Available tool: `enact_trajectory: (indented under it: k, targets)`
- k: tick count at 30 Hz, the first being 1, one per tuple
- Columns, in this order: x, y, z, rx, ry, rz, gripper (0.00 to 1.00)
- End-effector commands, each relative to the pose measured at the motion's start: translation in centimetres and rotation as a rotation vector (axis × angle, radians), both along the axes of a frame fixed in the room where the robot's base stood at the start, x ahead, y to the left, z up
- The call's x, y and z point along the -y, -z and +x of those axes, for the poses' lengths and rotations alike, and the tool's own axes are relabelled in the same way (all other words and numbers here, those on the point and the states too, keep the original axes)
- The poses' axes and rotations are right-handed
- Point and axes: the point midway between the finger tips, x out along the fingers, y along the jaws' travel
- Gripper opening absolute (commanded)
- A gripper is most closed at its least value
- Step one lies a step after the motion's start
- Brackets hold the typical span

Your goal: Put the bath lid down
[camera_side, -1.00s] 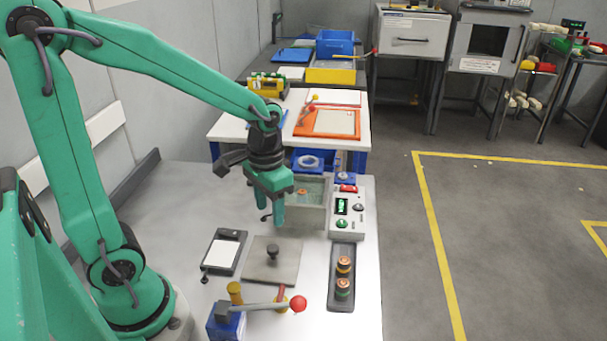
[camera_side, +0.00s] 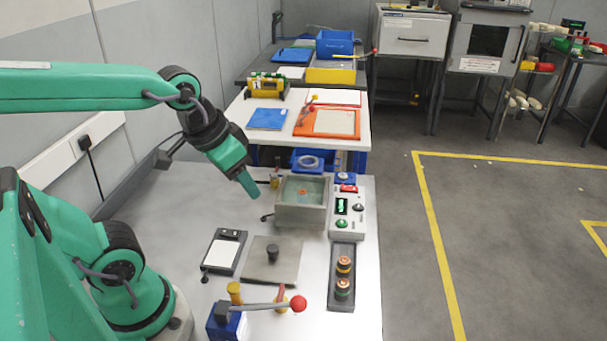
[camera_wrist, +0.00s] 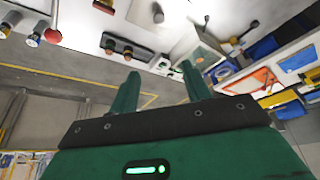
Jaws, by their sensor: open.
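The bath lid (camera_side: 285,262), a flat grey square plate with a dark knob (camera_side: 272,252), lies flat on the grey bench top, in front of the bath. The bath (camera_side: 301,215) is a grey open box with something small and orange inside its greenish liquid. My green gripper (camera_side: 252,189) is above the bench, left of the bath, tilted down to the right and apart from the lid. In the wrist view its two fingers (camera_wrist: 158,92) are spread with nothing between them. The lid's knob also shows in the wrist view (camera_wrist: 158,15).
A control box (camera_side: 347,215) stands right of the bath. A dark tray (camera_side: 341,280) with two round pieces lies right of the lid. A scale-like device (camera_side: 224,251) lies left of it. A red-knobbed lever (camera_side: 298,304) stands in front. The bench's left part is clear.

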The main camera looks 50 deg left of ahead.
Motion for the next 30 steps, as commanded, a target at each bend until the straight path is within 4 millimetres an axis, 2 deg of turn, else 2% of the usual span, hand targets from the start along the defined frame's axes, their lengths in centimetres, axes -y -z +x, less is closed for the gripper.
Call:
enact_trajectory:
  k: [9, 30]
  targets:
    - [0.1, -1.3, -1.5, 0.086, 0.0, -0.002, 0.48]
    - [0.1, -1.3, -1.6, 0.088, 0.0, -0.002, 0.48]
